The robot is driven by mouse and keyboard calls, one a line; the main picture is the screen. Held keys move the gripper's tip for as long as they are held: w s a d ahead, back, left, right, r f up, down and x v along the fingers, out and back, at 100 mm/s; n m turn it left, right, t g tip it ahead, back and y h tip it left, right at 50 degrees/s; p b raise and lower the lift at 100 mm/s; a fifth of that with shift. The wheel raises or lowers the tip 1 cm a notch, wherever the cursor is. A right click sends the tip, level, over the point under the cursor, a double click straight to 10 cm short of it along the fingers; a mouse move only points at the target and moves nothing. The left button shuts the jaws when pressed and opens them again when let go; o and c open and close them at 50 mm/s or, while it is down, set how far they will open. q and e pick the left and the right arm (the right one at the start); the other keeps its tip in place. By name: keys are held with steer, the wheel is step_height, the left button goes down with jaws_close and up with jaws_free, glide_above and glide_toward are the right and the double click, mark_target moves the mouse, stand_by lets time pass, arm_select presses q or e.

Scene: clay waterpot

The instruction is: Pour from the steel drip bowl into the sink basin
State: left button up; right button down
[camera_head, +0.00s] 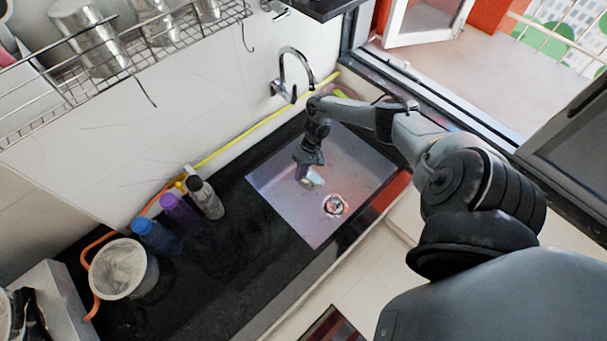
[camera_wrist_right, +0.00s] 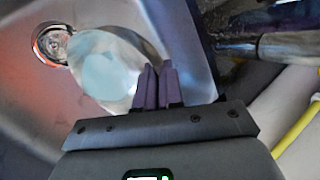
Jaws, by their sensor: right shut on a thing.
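The steel drip bowl (camera_wrist_right: 103,72) is in my right gripper (camera_wrist_right: 158,68), whose two dark fingers are shut on its rim in the right wrist view. The bowl's pale round inside shows there, and in the head view the bowl (camera_head: 314,180) looks small and seems tilted. My right gripper (camera_head: 305,172) is over the sink basin (camera_head: 345,155), with the bowl above the basin near the drain. I cannot tell how high it is or whether anything is in it. The basin also shows in the right wrist view (camera_wrist_right: 25,110). My left gripper is not in view.
The drain (camera_head: 335,205) is in the basin floor. The curved tap (camera_head: 297,65) stands behind the basin. Several bottles, including a purple one (camera_head: 180,212), and a white bucket (camera_head: 122,270) stand on the black counter to the left. A wire rack (camera_head: 120,55) hangs above.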

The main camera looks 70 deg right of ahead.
steer(key=shift+s+d+r+y+b, duration=0.1)
steer(key=shift+d+y+b, duration=0.25)
steer(key=shift+b, duration=0.2)
steer(key=shift+r, duration=0.1)
stand_by(0.8)
steer(key=shift+s+d+t+y+b, duration=0.15)
steer(key=shift+t+y+b, duration=0.2)
steer(key=shift+b, duration=0.4)
steer(key=shift+s+d+r+y+b, duration=0.15)
steer(key=shift+d+y+b, duration=0.15)
steer(key=shift+b, duration=0.7)
